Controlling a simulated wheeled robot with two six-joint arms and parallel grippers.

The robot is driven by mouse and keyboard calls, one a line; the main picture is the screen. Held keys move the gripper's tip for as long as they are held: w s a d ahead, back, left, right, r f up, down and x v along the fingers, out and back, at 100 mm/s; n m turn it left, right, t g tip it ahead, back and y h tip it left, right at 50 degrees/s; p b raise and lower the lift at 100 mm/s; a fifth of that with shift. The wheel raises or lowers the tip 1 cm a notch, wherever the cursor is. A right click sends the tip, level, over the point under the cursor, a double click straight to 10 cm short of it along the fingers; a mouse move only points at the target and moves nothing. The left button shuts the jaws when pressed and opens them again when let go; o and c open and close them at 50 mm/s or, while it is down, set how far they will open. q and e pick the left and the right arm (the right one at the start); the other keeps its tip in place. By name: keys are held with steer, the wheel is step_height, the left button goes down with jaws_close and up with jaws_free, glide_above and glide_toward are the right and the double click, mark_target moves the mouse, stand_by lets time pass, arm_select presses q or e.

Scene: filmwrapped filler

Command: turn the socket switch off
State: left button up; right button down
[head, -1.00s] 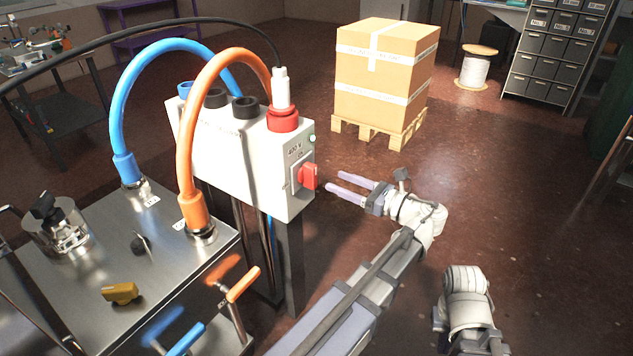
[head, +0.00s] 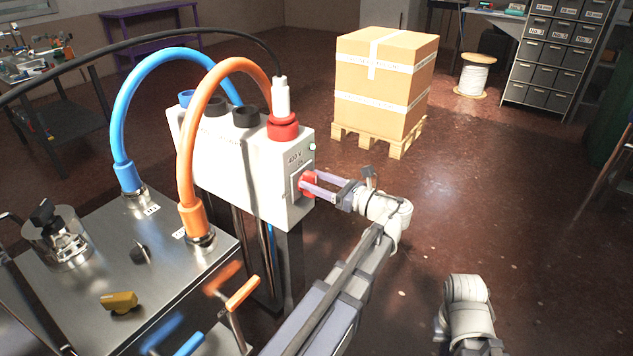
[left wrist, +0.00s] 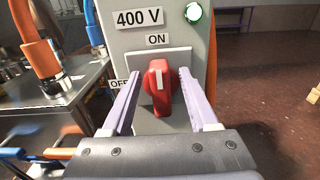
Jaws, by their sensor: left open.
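The red socket switch (head: 307,184) is on the end face of the grey socket box (head: 205,155). In the left wrist view the red knob (left wrist: 157,88) stands upright, its white mark pointing up at ON; OFF is labelled at its lower left. My left gripper (head: 313,188) is open, with its pale fingers on either side of the knob. In the left wrist view a gap shows between each finger and the knob, wider on the left. A green lamp (left wrist: 193,13) above the switch is lit. My right gripper is not in view.
A carton (head: 380,85) on a pallet stands behind.

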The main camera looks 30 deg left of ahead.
arm_select(q)
jaws_close()
stand_by(0.3)
stand_by(0.4)
steer(key=n, duration=0.4)
steer(key=shift+s+f, duration=0.1)
steer(key=shift+s, duration=0.25)
steer(key=shift+s+f+n+b, duration=0.2)
steer(key=shift+f+n+b, duration=0.1)
steer(key=shift+n, duration=1.95)
steer(key=shift+s+f+n+b, duration=0.25)
steer(key=shift+n+b, duration=0.1)
steer(key=shift+n, duration=1.95)
steer(key=shift+s+f+n+b, duration=0.15)
steer(key=shift+f+n+b, duration=0.15)
steer(key=shift+n, duration=2.25)
jaws_free()
